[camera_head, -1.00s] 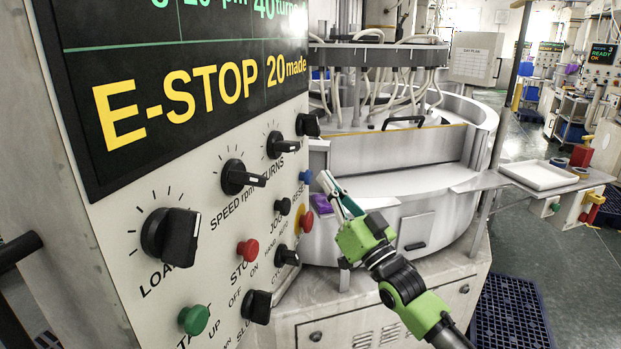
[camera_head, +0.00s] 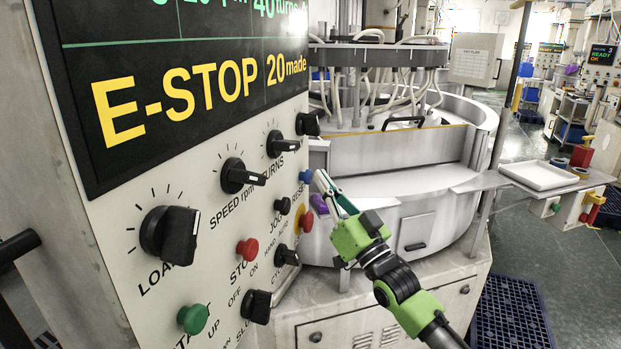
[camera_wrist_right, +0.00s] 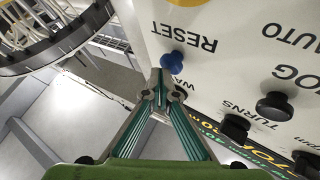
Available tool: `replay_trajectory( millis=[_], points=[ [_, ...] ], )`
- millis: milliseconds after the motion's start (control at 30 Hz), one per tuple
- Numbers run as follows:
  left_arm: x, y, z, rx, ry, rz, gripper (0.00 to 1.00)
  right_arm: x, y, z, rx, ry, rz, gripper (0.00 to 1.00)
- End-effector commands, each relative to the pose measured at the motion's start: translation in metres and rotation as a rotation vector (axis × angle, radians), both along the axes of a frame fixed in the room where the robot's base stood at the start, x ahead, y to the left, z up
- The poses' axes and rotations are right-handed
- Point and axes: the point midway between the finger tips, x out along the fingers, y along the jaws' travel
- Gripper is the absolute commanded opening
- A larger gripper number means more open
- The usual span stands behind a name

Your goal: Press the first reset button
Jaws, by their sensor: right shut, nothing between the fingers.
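The blue reset button (camera_head: 305,176) is on the right edge of the near control panel, under the E-STOP display. It also shows in the right wrist view (camera_wrist_right: 172,62) beside the printed word RESET. My right gripper (camera_head: 319,176) is shut and empty, its fingertips just right of the button. In the right wrist view the closed fingertips (camera_wrist_right: 160,80) are right at the button's edge. I cannot tell whether they touch it. My left gripper is not in view.
The panel carries black knobs, a red stop button (camera_head: 247,249) and a green start button (camera_head: 193,319). A red and yellow button (camera_head: 305,219) is below the reset button. A round lapping machine (camera_head: 400,210) stands behind my right gripper. A white tray (camera_head: 538,175) is at right.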

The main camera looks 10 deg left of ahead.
Motion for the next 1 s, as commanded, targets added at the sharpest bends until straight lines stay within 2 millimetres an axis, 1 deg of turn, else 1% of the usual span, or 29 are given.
replay_trajectory(
  millis=[700, 1000],
  points=[
    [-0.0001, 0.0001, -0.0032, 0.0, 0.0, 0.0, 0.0, 0.0018, 0.0089, 0.0003, 0.0, 0.0, 0.0, 0.0],
    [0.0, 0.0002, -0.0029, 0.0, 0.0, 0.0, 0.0, 0.0017, 0.0087, 0.0003, 0.0, 0.0, 0.001, 0.0]
  ],
)
